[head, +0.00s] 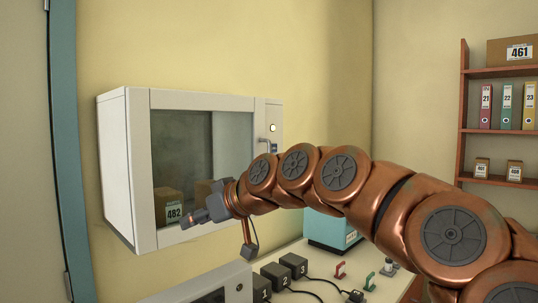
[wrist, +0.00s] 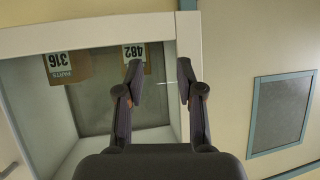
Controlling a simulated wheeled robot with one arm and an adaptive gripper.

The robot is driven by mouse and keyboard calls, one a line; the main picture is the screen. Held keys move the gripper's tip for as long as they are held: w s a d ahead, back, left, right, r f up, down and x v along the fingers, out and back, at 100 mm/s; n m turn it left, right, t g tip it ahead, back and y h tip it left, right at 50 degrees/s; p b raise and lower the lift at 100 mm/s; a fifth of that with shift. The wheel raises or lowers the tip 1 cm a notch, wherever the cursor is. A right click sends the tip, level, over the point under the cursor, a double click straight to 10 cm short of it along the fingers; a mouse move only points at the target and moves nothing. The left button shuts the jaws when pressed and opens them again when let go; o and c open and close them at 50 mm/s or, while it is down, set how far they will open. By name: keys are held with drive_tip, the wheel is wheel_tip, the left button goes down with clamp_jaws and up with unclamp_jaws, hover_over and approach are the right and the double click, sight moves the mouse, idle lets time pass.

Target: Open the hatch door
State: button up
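The hatch door (head: 203,99) is a white frame around a large glass pane on the front of a white wall cabinet (head: 117,160). It looks shut. A small grey handle (head: 265,143) is at its right side in the head view. My gripper (head: 193,221) is in front of the lower left part of the door, away from the handle. In the wrist view my gripper (wrist: 158,70) is open, its two dark fingers apart with nothing between them. The door's frame (wrist: 187,45) shows upside down behind the fingers. I cannot tell whether they touch the door.
Behind the glass are cardboard boxes, one labelled 482 (head: 168,204) and one labelled 316 (wrist: 62,66). Below stands a bench (head: 385,287) with dark numbered blocks (head: 275,275), cables and a teal device (head: 330,232). A shelf (head: 490,130) with binders is at the right.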

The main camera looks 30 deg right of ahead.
drive_tip(key=w+d+r+m+t+h, duration=0.1)
drive_tip(key=w+d+r+t, duration=0.25)
drive_tip(key=d+r, duration=0.5)
drive_tip(key=m+t+h, duration=0.3)
drive_tip(key=h, duration=0.1)
approach(270, 150)
drive_tip(key=w, duration=0.3)
drive_tip(key=shift+w+f+p, duration=0.1)
drive_tip(key=shift+w+p, duration=0.5)
drive_tip(key=shift+w, duration=3.15)
clamp_jaws()
